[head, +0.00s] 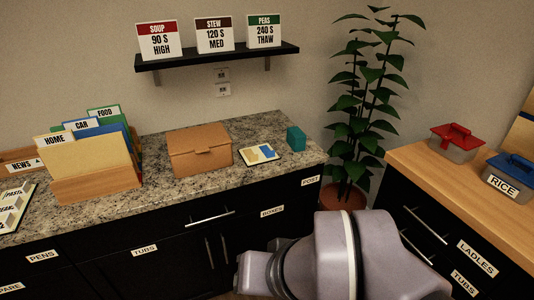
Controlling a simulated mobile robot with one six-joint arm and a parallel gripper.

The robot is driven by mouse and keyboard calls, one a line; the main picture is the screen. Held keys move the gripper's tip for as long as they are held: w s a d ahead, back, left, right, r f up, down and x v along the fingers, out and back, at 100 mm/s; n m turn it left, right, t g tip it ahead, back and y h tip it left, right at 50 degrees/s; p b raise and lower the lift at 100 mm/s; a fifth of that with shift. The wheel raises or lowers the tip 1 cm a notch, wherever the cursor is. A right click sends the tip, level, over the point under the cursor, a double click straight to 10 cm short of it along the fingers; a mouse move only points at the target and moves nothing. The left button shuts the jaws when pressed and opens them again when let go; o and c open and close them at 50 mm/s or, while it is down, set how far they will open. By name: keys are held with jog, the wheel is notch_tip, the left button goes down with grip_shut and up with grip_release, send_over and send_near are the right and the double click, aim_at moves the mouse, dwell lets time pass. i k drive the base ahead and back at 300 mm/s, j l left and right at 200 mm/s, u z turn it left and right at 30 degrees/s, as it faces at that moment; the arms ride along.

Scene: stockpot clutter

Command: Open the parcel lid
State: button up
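The parcel (203,156) is a brown cardboard box on the speckled granite counter, near the middle of the head view. Its lid (197,138) lies shut on top, with a small tab on the front side. Part of my arm shows large at the bottom, in front of the black cabinets and below the counter, apart from the parcel. My gripper's fingers are not visible.
A yellow and blue card (259,154) and a teal box (296,138) lie right of the parcel. A file holder (97,187) stands left. A shelf (217,56) with cards hangs above. A plant (364,110) fills the corner. Tubs (456,143) stand on the wooden counter.

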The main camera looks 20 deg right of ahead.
aim_at(199, 139)
jog(key=i+j+z, duration=0.15)
jog(key=j, duration=0.15)
jog(key=i+j+z, duration=0.15)
jog(key=j, duration=0.15)
jog(key=i+j+z, duration=0.15)
jog(key=j, duration=0.15)
jog(key=i+j+z, duration=0.15)
jog(key=j, duration=0.2)
